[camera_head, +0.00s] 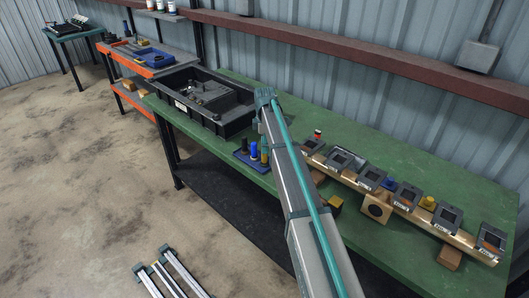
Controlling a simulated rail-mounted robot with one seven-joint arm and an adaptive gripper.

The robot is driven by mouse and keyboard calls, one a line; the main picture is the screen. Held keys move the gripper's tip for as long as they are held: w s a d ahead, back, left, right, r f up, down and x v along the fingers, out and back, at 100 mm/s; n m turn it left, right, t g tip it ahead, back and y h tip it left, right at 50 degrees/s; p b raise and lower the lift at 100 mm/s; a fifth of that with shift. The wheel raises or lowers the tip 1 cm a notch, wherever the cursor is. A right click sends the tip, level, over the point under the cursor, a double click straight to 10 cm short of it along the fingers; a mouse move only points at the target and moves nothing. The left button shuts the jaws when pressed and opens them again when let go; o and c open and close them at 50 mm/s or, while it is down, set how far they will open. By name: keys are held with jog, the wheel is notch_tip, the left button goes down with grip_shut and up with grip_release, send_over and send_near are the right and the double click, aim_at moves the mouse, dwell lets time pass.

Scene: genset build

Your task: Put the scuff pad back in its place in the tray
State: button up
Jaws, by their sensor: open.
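I cannot pick out the scuff pad with certainty in the head view. A large black tray (237,126) sits at the left end of the green bench, with dark parts inside that are too small to name. A small blue tray (152,60) stands on the orange-edged bench further back; I cannot tell which tray is the pad's. My arm runs up the middle of the view, its visible end beside the black tray's right side. My gripper does not show, and the arm hides part of the bench.
A blue holder (248,162) with upright coloured pieces stands at the green bench's (260,82) front edge. On the right, a wooden rail (403,207) bears several grey labelled fixtures. The bench's back right is clear.

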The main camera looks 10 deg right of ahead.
notch_tip(320, 180, up, 7)
jog(key=shift+r+b, duration=0.1)
jog(key=shift+b, duration=0.75)
jog(key=shift+r, duration=0.65)
